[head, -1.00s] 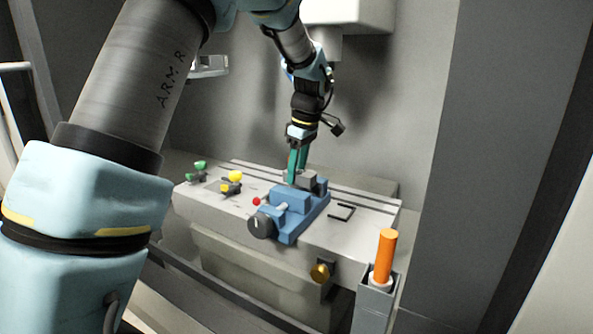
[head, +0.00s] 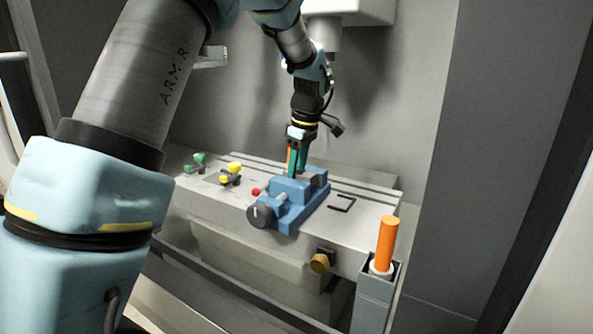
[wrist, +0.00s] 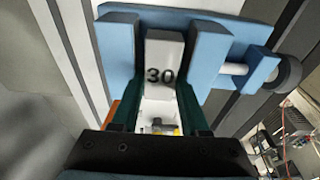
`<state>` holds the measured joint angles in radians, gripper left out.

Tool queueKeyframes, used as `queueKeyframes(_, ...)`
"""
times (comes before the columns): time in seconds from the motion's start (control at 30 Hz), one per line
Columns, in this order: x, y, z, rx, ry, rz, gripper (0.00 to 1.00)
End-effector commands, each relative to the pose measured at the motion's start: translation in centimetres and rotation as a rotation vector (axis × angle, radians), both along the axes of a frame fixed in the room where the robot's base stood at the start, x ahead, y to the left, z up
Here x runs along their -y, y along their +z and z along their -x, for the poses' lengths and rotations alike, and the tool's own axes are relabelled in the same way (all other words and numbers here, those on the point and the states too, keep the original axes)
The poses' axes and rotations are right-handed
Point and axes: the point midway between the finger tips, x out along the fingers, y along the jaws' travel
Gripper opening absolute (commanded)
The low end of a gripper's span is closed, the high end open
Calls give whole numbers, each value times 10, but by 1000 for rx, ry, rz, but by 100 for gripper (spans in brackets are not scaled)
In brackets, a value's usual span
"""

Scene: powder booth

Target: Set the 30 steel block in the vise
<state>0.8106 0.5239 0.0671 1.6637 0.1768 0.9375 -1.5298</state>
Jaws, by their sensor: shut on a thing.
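The blue vise (head: 290,203) is fixed on the machine table, with a dark round knob at its front left. The steel block (wrist: 162,75), marked 30, is between the vise jaws in the wrist view, with a blue jaw on each side. My gripper (head: 299,172) points down at the vise and is shut on the block. In the wrist view its green fingers lie on either side of the block's near part. The vise (wrist: 118,50) also shows in the wrist view. Whether the block touches the vise floor is hidden.
A black hex key (head: 342,203) lies right of the vise. Yellow (head: 233,172) and green (head: 196,160) knobbed clamps stand to the left. A red ball (head: 256,191) is by the vise. An orange cylinder (head: 387,241) stands in a holder at the front right corner. The spindle (head: 325,35) hangs above.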

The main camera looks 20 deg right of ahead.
Motion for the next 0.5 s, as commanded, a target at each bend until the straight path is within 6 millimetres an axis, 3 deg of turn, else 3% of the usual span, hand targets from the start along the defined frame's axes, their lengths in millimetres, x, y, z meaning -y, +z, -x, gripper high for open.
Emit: queueKeyframes(0.5,0,-15,0,0,0,0,0)
